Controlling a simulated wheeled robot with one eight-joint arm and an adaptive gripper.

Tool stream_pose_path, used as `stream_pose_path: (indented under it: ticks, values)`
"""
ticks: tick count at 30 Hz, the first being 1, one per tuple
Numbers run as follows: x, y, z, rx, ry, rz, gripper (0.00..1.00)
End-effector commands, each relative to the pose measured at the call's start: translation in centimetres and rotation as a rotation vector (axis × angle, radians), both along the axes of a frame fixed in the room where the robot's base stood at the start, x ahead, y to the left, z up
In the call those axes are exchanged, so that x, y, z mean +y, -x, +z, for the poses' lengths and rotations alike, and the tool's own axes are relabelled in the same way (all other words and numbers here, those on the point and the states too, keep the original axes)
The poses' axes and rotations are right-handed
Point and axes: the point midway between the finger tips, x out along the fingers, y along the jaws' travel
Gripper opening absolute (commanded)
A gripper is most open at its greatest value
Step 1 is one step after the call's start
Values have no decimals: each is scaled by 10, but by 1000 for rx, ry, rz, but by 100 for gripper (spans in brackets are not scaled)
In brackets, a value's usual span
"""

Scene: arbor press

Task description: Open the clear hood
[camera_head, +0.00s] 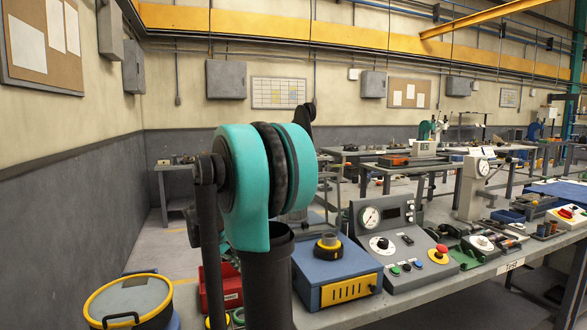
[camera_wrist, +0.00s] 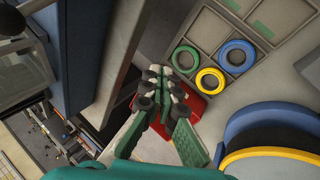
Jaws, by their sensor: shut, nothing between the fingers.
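A round lid with a yellow rim and a black handle (camera_head: 128,297) is at the lower left of the head view. It looks like the clear hood, with a grey, partly see-through face, on a blue round body. It seems to lie over the body, but I cannot tell whether it is fully closed. Its yellow rim (camera_wrist: 272,154) and the blue curved body (camera_wrist: 262,112) appear at the lower right of the wrist view. My gripper (camera_wrist: 160,76) is shut and empty, apart from the rim and to its left in that view. My own arm hides the gripper in the head view.
A red box (camera_wrist: 194,102) lies beyond my fingers, beside a grey compartment tray with green (camera_wrist: 185,59), yellow (camera_wrist: 210,80) and blue (camera_wrist: 236,56) rings. A blue press-like box (camera_head: 335,272) and a gauge control panel (camera_head: 403,240) stand on the bench right of my arm.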

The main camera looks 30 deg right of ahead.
Motion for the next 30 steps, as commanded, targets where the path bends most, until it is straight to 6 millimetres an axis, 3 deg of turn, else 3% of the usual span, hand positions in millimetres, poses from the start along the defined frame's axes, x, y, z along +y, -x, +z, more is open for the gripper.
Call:
stream_pose_path:
  ticks: [1, 6, 15, 24, 30]
  values:
    - [-17, -25, 15, 25, 49, -10, 0]
    - [-71, -89, 61, 115, 221, -41, 0]
    - [-159, -182, 136, 279, 513, -126, 0]
    - [-225, -240, 195, 443, 789, -245, 0]
    - [-252, -256, 223, 538, 945, -333, 0]
